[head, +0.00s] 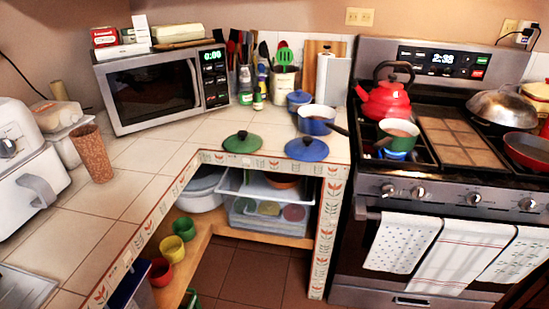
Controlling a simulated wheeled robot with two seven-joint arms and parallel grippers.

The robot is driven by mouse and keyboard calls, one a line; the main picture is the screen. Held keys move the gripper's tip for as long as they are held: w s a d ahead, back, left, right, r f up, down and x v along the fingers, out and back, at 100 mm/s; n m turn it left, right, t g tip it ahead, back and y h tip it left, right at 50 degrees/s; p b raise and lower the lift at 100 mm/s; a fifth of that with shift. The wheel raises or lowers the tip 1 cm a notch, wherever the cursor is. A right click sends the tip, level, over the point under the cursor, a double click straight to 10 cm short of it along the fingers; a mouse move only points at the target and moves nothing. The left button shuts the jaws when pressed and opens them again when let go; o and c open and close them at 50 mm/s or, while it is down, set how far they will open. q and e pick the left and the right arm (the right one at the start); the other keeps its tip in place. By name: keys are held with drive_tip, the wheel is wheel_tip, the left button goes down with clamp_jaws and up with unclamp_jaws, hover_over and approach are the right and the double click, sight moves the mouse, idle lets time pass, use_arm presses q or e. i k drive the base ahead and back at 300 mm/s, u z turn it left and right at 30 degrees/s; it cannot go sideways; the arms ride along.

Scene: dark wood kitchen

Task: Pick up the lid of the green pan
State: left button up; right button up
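A green lid (242,143) with a small dark knob lies on the tiled counter (150,182), close to its front edge. A blue lid (307,150) of similar shape lies to its right, near the counter corner. A small green pan (384,141) sits on the stove's left side, apart from the green lid; it is uncovered, and something blue shows beneath it. Neither of my grippers is in view.
A blue saucepan (316,120) stands behind the blue lid, its handle pointing right. A red kettle (386,100) is on the stove (460,185). A microwave (163,88) and a utensil holder (284,83) stand behind. The counter left of the green lid is clear up to a brown cup (92,153).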

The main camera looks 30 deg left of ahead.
sight(244, 142)
drive_tip(key=z, duration=0.35)
drive_tip(key=k, duration=0.4)
drive_tip(key=u, duration=1)
drive_tip(key=i, duration=0.75)
drive_tip(key=u, duration=0.2)
